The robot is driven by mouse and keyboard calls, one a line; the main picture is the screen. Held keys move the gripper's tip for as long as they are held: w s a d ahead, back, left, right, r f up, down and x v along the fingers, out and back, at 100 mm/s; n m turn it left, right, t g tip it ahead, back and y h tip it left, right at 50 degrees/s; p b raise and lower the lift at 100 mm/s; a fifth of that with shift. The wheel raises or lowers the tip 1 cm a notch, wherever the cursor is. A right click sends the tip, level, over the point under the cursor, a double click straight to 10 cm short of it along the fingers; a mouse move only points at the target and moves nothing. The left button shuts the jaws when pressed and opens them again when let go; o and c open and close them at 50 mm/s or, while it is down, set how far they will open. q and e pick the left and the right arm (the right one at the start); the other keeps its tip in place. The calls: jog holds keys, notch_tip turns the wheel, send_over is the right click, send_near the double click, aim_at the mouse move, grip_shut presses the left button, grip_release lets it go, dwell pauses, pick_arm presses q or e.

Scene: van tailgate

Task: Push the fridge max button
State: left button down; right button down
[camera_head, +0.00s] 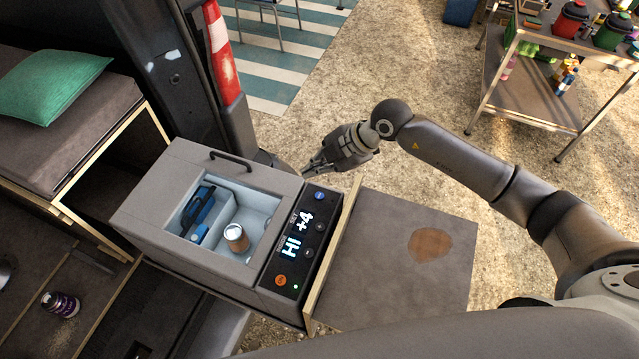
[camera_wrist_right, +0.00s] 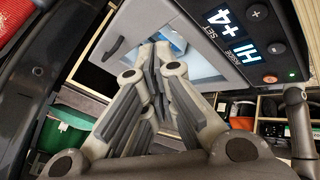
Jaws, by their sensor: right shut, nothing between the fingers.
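The grey fridge box (camera_head: 150,215) stands on the tailgate with a window in its lid. Its black control panel (camera_head: 298,245) faces right and reads "HI +4". It carries a blue button (camera_head: 320,196) at the far end, small dark buttons, an orange button (camera_head: 281,281) and a green light at the near end. The panel also shows in the right wrist view (camera_wrist_right: 235,35). My right gripper (camera_head: 308,170) is shut and empty, just beyond the panel's far end near the blue button. Contact cannot be told. My left gripper is not in view.
A can (camera_head: 236,237) and a blue item (camera_head: 199,212) show inside the fridge. A bare grey board (camera_head: 400,265) with a brown stain lies right of it. A green pillow (camera_head: 50,84) is at left, a red-white cone (camera_head: 221,55) behind, and a shelf cart (camera_head: 530,85) far right.

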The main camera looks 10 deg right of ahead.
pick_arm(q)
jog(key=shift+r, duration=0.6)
pick_arm(e)
jog(key=shift+r, duration=0.15)
send_over(317, 199)
notch_tip(317, 199, down, 8)
jog(key=shift+r+b, duration=0.25)
jog(key=shift+b, duration=0.05)
jog(key=shift+f+b, duration=0.35)
jog(key=shift+f, duration=0.3)
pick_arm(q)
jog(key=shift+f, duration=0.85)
pick_arm(e)
jog(key=shift+f, duration=0.15)
jog(key=shift+f, duration=0.3)
